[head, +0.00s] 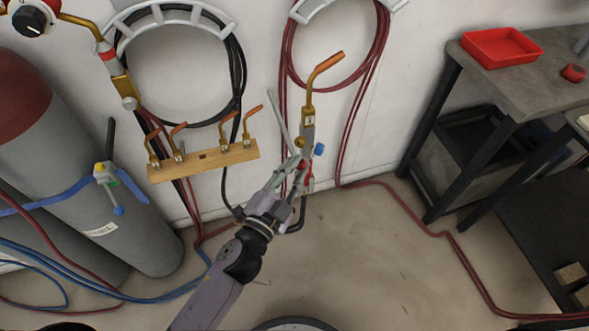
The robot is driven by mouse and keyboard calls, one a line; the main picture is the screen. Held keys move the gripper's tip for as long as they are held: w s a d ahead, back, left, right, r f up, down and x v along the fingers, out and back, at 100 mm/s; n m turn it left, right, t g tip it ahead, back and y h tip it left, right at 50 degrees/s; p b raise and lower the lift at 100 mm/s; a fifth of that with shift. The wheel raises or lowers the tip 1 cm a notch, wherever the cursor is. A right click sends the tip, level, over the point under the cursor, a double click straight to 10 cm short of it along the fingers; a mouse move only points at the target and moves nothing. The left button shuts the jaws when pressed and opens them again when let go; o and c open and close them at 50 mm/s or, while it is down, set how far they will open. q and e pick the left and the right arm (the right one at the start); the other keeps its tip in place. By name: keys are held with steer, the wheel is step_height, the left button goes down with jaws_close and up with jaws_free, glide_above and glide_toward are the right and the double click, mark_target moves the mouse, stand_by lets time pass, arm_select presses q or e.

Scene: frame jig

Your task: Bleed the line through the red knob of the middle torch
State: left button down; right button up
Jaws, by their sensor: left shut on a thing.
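A brass torch (308,125) with a bent copper tip stands upright in front of the wall, below the dark red hose coil. Its blue knob (319,149) sticks out on the right side. My left gripper (298,158) is shut at this knob, against the torch's lower body. Whether the knob is turned cannot be seen. My right gripper is not in view.
A wooden rack (204,161) with several copper nozzles is on the wall left of the gripper. Gas cylinders (125,200) stand at the left. A workbench (520,75) with a red tray (500,47) is at the right. Red hose runs along the floor.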

arm_select(q)
steer(key=m, duration=0.8)
steer(key=shift+m, duration=0.6)
steer(key=c, duration=1.4)
jaws_free()
steer(key=shift+s, duration=0.1)
steer(key=v, duration=1.2)
steer(key=shift+a, duration=0.1)
